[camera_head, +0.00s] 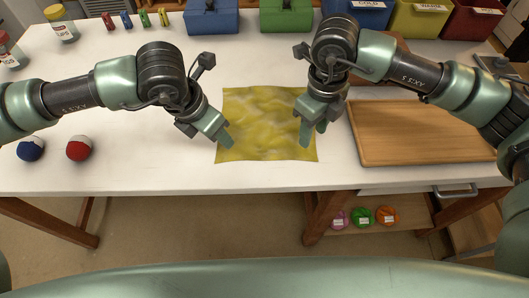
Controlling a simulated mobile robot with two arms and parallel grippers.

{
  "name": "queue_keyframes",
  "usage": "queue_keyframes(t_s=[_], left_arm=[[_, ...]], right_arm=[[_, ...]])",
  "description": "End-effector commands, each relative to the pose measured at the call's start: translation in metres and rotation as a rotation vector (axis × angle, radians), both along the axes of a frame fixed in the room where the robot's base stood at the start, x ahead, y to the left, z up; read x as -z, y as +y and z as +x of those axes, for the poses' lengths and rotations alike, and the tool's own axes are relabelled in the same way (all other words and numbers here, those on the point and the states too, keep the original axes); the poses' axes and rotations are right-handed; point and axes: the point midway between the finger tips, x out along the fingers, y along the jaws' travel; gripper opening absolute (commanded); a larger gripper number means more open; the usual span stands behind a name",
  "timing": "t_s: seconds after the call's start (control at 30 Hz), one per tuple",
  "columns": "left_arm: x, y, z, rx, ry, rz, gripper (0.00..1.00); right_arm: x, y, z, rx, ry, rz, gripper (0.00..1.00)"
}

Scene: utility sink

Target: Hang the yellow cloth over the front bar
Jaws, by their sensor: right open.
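The yellow cloth (262,115) lies spread out and slightly wrinkled on the white table, near its front edge. My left gripper (226,138) is at the cloth's left edge, with its fingertips pointing down. Whether its jaws are open does not show, and I cannot tell if it touches the cloth. My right gripper (314,138) is open at the cloth's right edge, with nothing seen between its fingers. A metal bar-like handle (457,189) shows at the front right below the tabletop; I cannot tell if it is the front bar.
A wooden board (420,130) lies right of the cloth. A blue-and-white ball (30,149) and a red-and-white ball (78,148) sit on the left. Blue (211,18), green (287,17) and other coloured bins line the back. Jars stand at far left.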

Motion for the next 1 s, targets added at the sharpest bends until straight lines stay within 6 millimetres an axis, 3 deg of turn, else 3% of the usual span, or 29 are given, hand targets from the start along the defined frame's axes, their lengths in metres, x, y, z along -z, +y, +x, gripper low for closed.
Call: queue_keyframes(t_s=[0.2,0.4,1.0], left_arm=[[0.036,0.0,-0.001,-0.001,0.005,0.001,0.42],[0.057,0.0,0.0,-0.001,0.002,-0.001,0.42],[0.065,0.0,0.0,-0.001,0.002,-0.002,0.42]], right_arm=[[0.036,0.0,-0.001,0.001,0.003,0.001,0.42],[0.057,0.0,0.0,0.002,0.002,0.002,0.42],[0.065,0.0,0.0,0.001,0.001,0.003,0.42]])
